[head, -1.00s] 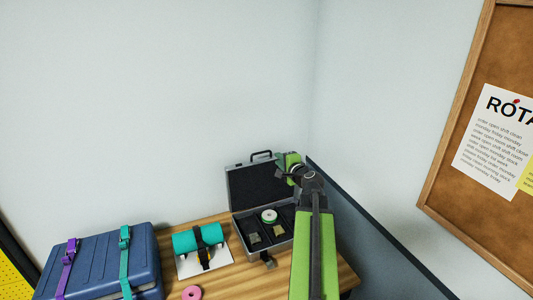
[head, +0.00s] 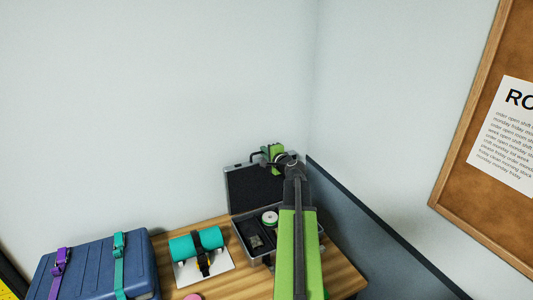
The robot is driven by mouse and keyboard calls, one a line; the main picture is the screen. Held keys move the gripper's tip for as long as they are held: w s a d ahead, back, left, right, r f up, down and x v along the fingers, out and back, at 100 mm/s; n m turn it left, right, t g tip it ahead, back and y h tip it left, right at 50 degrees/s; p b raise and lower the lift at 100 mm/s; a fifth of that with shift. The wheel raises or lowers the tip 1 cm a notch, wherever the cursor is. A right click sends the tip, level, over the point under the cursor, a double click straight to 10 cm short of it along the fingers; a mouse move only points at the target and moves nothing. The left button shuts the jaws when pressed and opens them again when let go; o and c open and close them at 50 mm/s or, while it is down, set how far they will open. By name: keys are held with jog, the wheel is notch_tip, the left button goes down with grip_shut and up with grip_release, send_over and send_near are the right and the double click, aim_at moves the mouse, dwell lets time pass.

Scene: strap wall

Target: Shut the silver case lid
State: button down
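The silver case (head: 240,238) stands on the wooden table with its lid (head: 250,190) raised upright at the back. The lid's dark inner side faces me, and a handle (head: 256,156) shows at its top edge. Inside the case lie a white-and-green roll (head: 270,217) and a small metal piece (head: 256,241). My gripper (head: 273,153) is at the lid's top edge, toward its right side. Its fingers are small and partly hidden, so I cannot tell whether they are open or touch the lid. My arm covers the right part of the case.
A blue case (head: 90,270) with purple and teal straps stands at the left. A teal roll with a black strap (head: 196,242) lies on a white sheet beside the silver case. A pink ring (head: 194,297) is at the front. A dark partition (head: 375,250) runs along the right.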

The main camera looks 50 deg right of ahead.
jog(key=shift+s+d, duration=0.2)
jog(key=shift+d, duration=0.1)
dwell(1.0)
jog(key=shift+a, duration=0.1)
dwell(0.3)
jog(key=shift+s+a+f+b, duration=0.1)
jog(key=shift+a+b, duration=0.15)
jog(key=shift+b, duration=0.2)
